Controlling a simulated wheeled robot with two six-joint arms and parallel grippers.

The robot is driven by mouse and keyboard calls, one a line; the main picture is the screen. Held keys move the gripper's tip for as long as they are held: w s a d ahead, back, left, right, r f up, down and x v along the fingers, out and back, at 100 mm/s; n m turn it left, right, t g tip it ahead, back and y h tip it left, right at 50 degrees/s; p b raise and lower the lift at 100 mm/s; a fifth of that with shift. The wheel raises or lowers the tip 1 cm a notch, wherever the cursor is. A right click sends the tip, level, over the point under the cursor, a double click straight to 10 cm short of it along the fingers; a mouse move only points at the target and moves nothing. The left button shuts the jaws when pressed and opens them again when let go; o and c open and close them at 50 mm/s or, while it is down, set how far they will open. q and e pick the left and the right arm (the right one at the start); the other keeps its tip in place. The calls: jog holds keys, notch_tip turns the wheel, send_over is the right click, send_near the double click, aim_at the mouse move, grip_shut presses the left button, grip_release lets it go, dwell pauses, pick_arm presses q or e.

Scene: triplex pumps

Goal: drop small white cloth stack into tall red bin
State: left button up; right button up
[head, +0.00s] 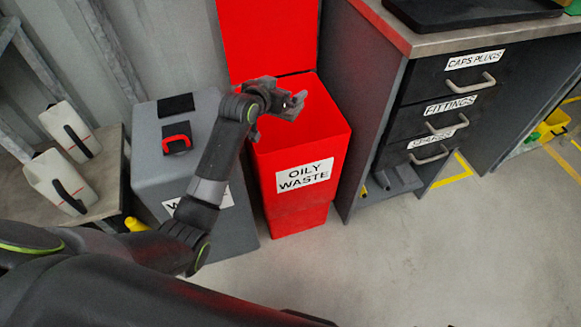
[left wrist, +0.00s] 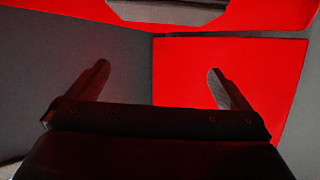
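The tall red bin (head: 300,160), labelled OILY WASTE, stands on the floor in the middle of the head view with its red lid raised behind it. My left gripper (head: 291,106) is over the bin's open top. In the left wrist view the two fingers of my left gripper (left wrist: 158,70) are wide apart, with nothing visible between them. A red panel (left wrist: 225,75) and grey surfaces lie beyond the fingers. I cannot make out the small white cloth stack in either view. The bottom of the bin is hidden. My right gripper is out of view.
A grey bin (head: 150,165) with a black and red handle stands left of the red bin. White jugs (head: 62,180) are on a bench further left. A drawer cabinet (head: 430,110) stands close on the right. The floor (head: 370,265) in front is clear.

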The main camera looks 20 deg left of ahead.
pick_arm(q)
jog(key=shift+s+a+r, duration=0.1)
jog(key=shift+s+r, duration=0.05)
jog(key=shift+s, duration=0.25)
jog(key=p+v, duration=0.4)
jog(key=v, duration=1.2)
jog(key=shift+s+r+p, duration=0.2)
jog(key=shift+p, duration=0.1)
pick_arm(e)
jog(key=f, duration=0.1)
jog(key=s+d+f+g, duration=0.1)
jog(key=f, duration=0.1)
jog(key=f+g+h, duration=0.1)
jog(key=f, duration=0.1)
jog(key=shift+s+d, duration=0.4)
